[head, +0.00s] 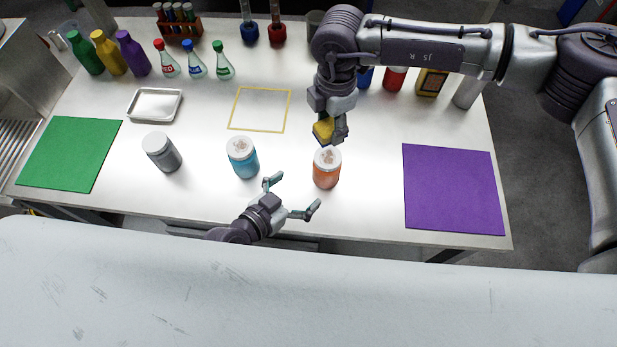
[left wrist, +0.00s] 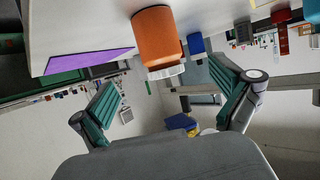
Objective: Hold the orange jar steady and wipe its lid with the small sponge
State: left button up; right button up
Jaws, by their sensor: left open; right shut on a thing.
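The orange jar (head: 326,174) stands upright near the front of the white table. Its white lid (head: 327,157) has brown smudges on top. My right gripper (head: 332,138) is shut on the small yellow sponge (head: 323,129), above and just behind the lid; I cannot tell whether they touch. My left gripper (head: 293,198) is open and empty at the table's front edge, in front of and left of the orange jar. In the left wrist view the orange jar (left wrist: 157,38) appears upside down, beyond the open left fingers (left wrist: 170,104) and apart from them.
A blue jar (head: 243,163) with a smudged lid and a grey jar (head: 163,153) stand left of the orange jar. A purple mat (head: 453,190) lies right, a green mat (head: 70,153) left. A metal tray (head: 155,105) and yellow outlined square (head: 259,90) lie behind. Several bottles line the back.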

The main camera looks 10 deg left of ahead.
aim_at(326, 168)
pick_arm(q)
jog(key=x, duration=1.1)
jog(key=shift+w+d, duration=0.1)
jog(key=shift+w, duration=0.05)
jog(key=c, duration=1.2)
